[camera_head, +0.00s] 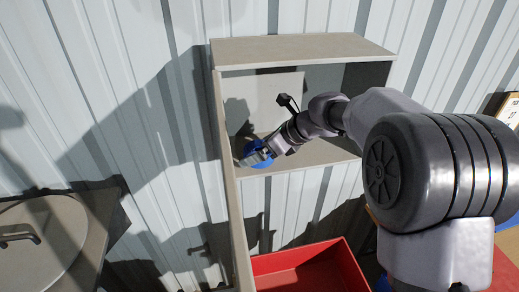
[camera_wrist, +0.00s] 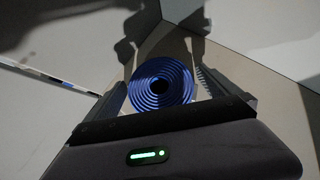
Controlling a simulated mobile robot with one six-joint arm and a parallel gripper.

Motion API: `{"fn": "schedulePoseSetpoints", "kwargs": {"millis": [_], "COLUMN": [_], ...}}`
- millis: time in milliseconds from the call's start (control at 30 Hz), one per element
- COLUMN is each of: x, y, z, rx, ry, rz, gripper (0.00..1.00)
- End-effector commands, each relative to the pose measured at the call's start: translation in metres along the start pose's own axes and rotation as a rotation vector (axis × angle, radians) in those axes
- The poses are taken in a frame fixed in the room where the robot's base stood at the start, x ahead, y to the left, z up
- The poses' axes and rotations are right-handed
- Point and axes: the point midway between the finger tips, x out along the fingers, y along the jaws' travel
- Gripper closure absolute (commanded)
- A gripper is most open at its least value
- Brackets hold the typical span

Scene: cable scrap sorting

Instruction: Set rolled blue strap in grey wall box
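The rolled blue strap (camera_head: 251,147) is inside the grey wall box (camera_head: 232,187), at the left end of its lower board, partly hidden by my gripper (camera_head: 262,156). In the wrist view the strap (camera_wrist: 147,88) shows as a flat spiral with a dark centre hole, lying on the grey board. My gripper (camera_wrist: 163,92) has one finger on each side of the strap. A narrow gap shows between the strap and the right finger, and the fingers look open. Whether the left finger touches the strap cannot be told.
The box's left side panel (camera_head: 219,110) and back panel (camera_head: 270,95) stand close to my gripper. A red bin (camera_head: 300,270) is below the box. A grey round-lidded surface (camera_head: 40,235) is at the lower left. The box's right part is empty.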

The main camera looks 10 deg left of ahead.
Motion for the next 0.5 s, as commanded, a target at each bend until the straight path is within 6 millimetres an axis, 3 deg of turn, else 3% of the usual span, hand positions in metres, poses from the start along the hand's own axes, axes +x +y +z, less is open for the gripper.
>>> {"fn": "schedulePoseSetpoints", "kwargs": {"millis": [167,500], "x": [-0.006,-0.095], "y": [0.0,-0.001], "z": [0.003,0.003], "rx": [0.0,0.001], "ry": [-0.001,-0.002], "rz": [-0.001,-0.004], "gripper": [0.0,0.0]}}
